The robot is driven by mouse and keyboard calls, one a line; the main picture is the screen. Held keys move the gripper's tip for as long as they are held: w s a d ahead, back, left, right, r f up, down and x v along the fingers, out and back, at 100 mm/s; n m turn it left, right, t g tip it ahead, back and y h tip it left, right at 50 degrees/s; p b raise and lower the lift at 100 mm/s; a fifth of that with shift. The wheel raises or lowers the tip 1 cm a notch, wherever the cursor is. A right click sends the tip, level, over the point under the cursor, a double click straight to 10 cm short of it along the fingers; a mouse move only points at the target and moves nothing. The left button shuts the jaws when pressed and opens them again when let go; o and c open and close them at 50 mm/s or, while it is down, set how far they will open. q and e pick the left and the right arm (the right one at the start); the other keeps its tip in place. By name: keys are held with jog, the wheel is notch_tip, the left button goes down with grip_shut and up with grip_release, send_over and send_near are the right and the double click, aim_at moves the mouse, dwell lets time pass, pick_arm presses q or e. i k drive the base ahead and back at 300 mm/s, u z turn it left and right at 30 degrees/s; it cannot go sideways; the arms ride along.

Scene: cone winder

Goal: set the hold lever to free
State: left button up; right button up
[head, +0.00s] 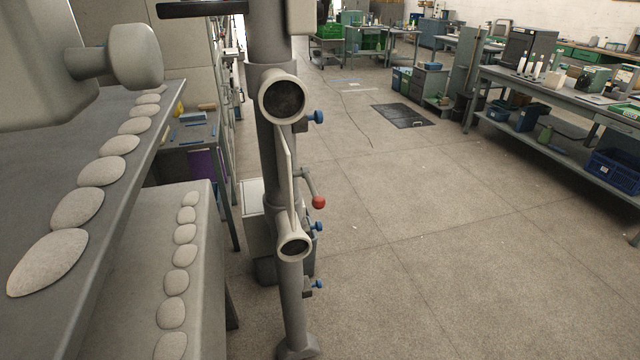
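A lever with a red ball knob (318,202) is on the grey upright post (268,150) in the middle of the head view. I take it for the hold lever. Its thin bent arm comes out from beside the post and slopes down to the right, with the knob at its lower end. The lever's pivot is partly hidden, and I see no markings that tell its setting. Neither of my grippers shows in this view.
Blue knobs (316,117) stick out from the post near open round tubes (283,96). Grey machine ledges (60,150) with rows of pale oval pads fill the left. Open floor (430,230) lies to the right, up to a workbench (560,90).

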aim_at(318, 201)
jog(key=u, duration=2.95)
jog(key=k, duration=1.55)
jog(key=z, duration=1.85)
